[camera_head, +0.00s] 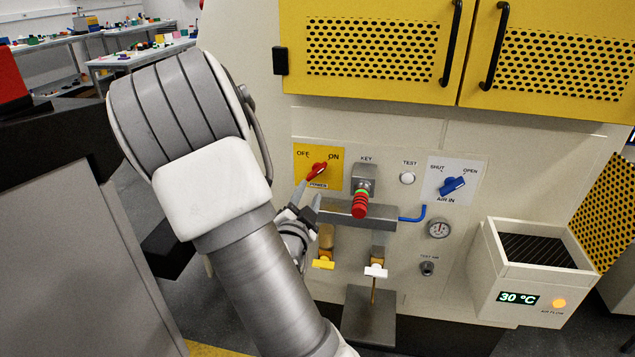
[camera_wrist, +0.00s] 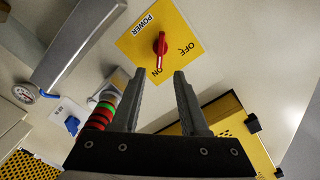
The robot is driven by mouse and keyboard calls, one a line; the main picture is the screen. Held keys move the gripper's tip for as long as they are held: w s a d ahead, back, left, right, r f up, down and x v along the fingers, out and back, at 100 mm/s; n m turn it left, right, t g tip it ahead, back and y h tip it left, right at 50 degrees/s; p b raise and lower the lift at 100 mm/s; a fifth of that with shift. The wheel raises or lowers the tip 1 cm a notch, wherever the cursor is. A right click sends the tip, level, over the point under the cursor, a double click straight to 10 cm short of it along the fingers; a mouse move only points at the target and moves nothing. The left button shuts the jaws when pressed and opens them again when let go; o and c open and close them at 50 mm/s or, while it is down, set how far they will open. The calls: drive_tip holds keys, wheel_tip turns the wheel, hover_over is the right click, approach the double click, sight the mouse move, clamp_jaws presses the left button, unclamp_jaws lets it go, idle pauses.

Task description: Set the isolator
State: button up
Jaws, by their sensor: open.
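The isolator is a red rotary handle (camera_head: 317,169) on a yellow plate (camera_head: 302,156) marked POWER, OFF and ON. Its handle lies slanted, its upper right end towards ON. In the wrist view the red handle (camera_wrist: 161,47) stands ahead of the fingers, its lower end beside the ON mark. My gripper (camera_head: 309,192) is just below and left of the plate in the head view. In the wrist view my gripper (camera_wrist: 159,72) is open, with nothing between its fingertips, and they look apart from the handle.
Right of the plate are a key switch with a red and green stack (camera_head: 360,204), a white TEST button (camera_head: 407,178) and a blue AIR IN handle (camera_head: 452,186). A grey bar (camera_head: 340,209) juts out below.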

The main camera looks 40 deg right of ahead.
sight(318, 173)
drive_tip(key=b+x, duration=0.1)
drive_tip(key=x, duration=0.8)
drive_tip(key=shift+w+d, duration=0.2)
drive_tip(key=shift+d, duration=0.15)
clamp_jaws()
